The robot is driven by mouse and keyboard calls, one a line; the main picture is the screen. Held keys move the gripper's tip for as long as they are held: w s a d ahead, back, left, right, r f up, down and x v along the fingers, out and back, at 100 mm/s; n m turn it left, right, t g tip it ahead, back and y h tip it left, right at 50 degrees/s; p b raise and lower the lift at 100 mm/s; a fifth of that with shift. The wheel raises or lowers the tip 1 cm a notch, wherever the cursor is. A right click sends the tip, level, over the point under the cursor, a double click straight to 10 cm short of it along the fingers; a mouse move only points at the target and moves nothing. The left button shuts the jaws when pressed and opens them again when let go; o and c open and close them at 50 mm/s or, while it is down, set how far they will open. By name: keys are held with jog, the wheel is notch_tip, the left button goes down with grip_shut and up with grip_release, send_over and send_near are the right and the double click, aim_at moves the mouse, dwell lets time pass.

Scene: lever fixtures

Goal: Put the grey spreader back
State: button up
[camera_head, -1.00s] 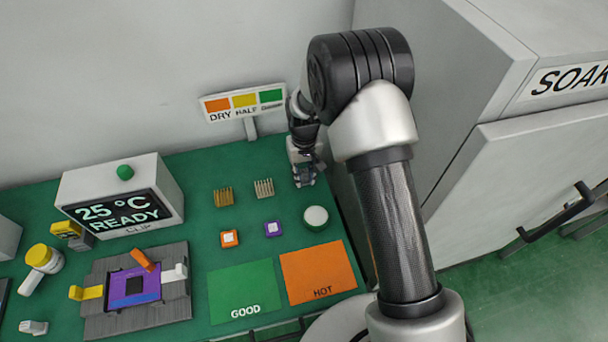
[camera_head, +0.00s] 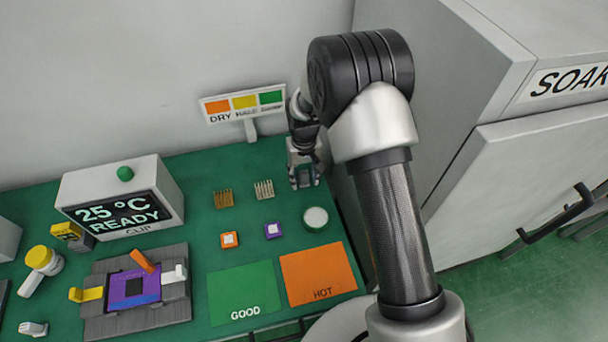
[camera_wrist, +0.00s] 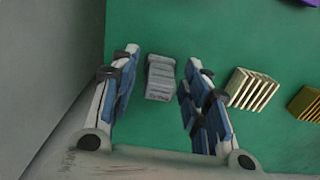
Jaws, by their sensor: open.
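A small grey block with ridges, which looks like the grey spreader (camera_wrist: 160,78), lies on the green table between my fingers in the wrist view. My gripper (camera_wrist: 167,75) is open, with a finger on each side of the block and a visible gap to both. In the head view my gripper (camera_head: 304,184) points down at the back right of the table, right of the pale finned block (camera_head: 264,189). I cannot make out the grey block clearly there.
A gold finned block (camera_head: 223,198) stands further left. An orange chip (camera_head: 229,239), a purple chip (camera_head: 273,230) and a white round pad (camera_head: 316,217) are in front. A sign (camera_head: 244,103) stands behind my gripper. A large grey cabinet (camera_head: 470,60) is close on the right.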

notch_tip(320, 180, up, 12)
jog(key=p, duration=0.3)
jog(key=shift+r+p, duration=0.15)
jog(key=shift+p, duration=0.15)
notch_tip(320, 180, up, 8)
send_over(304, 173)
jog(key=s+d, duration=0.2)
jog(key=s+d+r+m+t, duration=0.15)
jog(key=s+d+r, duration=0.25)
jog(key=s+r, duration=0.5)
jog(key=s+d+r+t, duration=0.1)
jog(key=s+d+r, duration=0.1)
jog(key=s, duration=0.7)
jog(key=s+d+r+t, duration=0.2)
jog(key=s+d+r, duration=0.1)
jog(key=s, duration=0.6)
jog(key=shift+s+r+m, duration=0.35)
jog(key=shift+r+m, duration=0.1)
